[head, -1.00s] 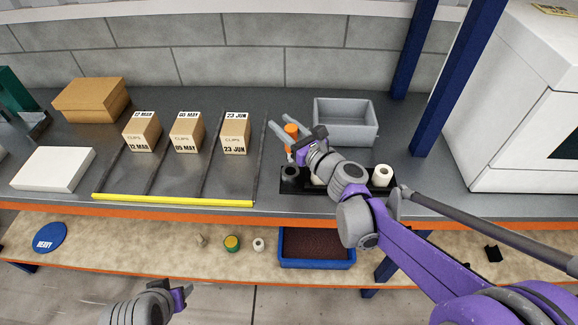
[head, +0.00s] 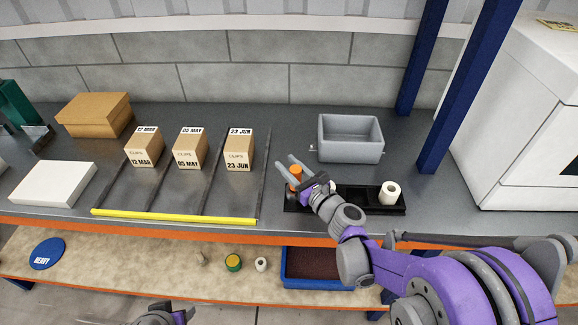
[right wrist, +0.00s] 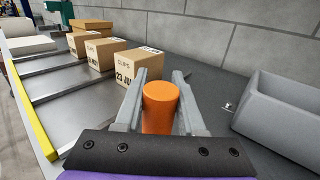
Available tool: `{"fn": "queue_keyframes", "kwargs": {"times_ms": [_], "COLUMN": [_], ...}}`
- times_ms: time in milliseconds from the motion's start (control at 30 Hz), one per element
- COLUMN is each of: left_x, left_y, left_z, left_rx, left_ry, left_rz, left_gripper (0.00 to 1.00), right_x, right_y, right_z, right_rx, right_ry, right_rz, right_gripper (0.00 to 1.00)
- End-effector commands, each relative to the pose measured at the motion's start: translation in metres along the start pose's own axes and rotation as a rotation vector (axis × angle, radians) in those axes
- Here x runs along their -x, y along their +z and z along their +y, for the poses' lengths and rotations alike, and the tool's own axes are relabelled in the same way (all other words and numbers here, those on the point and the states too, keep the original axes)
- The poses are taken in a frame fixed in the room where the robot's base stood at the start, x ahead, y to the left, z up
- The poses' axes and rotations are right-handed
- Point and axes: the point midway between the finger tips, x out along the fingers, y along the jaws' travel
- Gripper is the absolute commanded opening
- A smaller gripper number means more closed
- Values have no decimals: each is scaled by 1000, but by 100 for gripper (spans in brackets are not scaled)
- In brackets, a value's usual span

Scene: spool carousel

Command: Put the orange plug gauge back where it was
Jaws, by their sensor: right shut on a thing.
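The orange plug gauge (head: 295,172) is between the fingers of my right gripper (head: 297,168), above the left end of a black rack (head: 350,207). In the right wrist view the gauge (right wrist: 160,103) shows as an orange cylinder with its round top up, and the right gripper (right wrist: 155,100) is shut on it. Its lower end is hidden, so I cannot tell whether it touches the rack. A white spool (head: 390,192) stands at the rack's right end. My left gripper (head: 170,313) is partly in view at the bottom edge; its jaws are unclear.
A grey bin (head: 350,153) stands behind the rack, close to the gripper. Three dated cartons (head: 240,150) stand in lanes to the left, behind a yellow strip (head: 170,216). A blue tray (head: 318,284) is on the lower shelf. A blue post (head: 462,95) rises at right.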

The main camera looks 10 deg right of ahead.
Motion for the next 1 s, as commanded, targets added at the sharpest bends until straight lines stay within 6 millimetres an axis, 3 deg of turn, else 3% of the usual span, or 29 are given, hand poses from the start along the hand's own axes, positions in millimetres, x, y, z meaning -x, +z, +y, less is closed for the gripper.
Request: {"fn": "queue_keyframes", "kwargs": {"times_ms": [300, 333, 467, 833, 1000], "left_x": [-3, -2, -2, 2, -3], "left_y": [3, 2, 2, -2, 3], "left_z": [0, 0, 0, 0, 0], "left_rx": [0, 0, 0, 0, 0], "left_ry": [0, 0, 0, 0, 0], "left_rz": [-2, -2, -1, 1, -2], "left_gripper": [50, 50, 50, 50, 50], "right_x": [0, 0, 0, 0, 26], "right_y": [-4, -3, -2, 3, 0], "right_z": [0, 0, 0, 0, -1], "right_rx": [0, 0, 0, 1, 1], "right_ry": [0, 0, 0, 0, -3], "right_rz": [0, 0, 0, -1, 1], "right_gripper": [0, 44, 67, 68, 68]}}
